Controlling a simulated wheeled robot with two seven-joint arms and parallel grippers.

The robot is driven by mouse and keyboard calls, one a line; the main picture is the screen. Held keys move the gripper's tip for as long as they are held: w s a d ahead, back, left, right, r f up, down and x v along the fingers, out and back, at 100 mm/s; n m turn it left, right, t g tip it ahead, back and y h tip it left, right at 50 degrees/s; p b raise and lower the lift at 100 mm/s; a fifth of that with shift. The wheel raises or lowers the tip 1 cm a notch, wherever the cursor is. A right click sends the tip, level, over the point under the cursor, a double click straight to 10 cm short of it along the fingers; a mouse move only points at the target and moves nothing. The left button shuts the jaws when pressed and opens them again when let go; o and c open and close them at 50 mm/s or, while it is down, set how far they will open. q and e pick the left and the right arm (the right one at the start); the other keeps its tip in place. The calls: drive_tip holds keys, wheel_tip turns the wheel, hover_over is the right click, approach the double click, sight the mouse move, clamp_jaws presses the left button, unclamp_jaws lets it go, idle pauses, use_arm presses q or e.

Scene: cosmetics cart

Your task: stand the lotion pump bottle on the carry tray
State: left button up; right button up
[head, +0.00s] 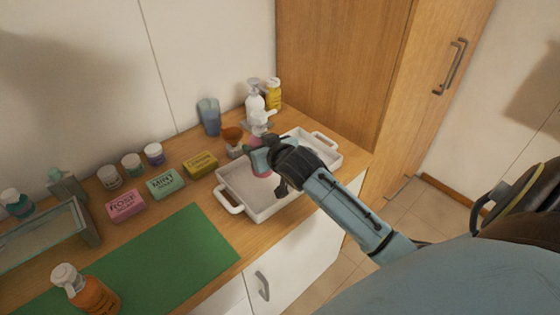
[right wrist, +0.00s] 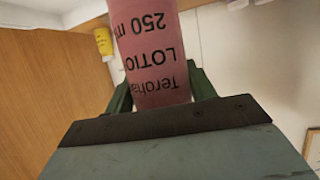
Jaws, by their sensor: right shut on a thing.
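The lotion pump bottle (head: 257,140) is pink with a white pump. It stands roughly upright over the left back part of the white carry tray (head: 228,198). My right gripper (head: 262,158) is shut around the bottle's body and hides much of it. In the right wrist view the pink bottle (right wrist: 152,50), with its dark LOTION lettering, sits between the fingers. I cannot tell whether its base touches the tray floor. The rest of the tray's visible floor is bare. My left gripper is not in view.
Soap boxes (head: 165,183) and small jars line the left. A green mat (head: 165,262) and an orange pump bottle (head: 86,291) lie nearer.

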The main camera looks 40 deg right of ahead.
drive_tip(key=shift+w+d+r, duration=0.25)
drive_tip(key=shift+d, duration=0.35)
drive_tip(key=shift+d+f+p, duration=0.2)
drive_tip(key=shift+f+p, duration=0.1)
drive_tip(key=shift+f, duration=0.05)
wheel_tip(320, 180, down, 10)
drive_tip(key=shift+w+r+b, duration=0.1)
drive_tip(key=shift+r+b, duration=0.15)
drive_tip(key=shift+b, duration=0.15)
drive_tip(key=shift+f, duration=0.2)
drive_tip(key=o, duration=1.1)
drive_tip(key=shift+o, duration=0.2)
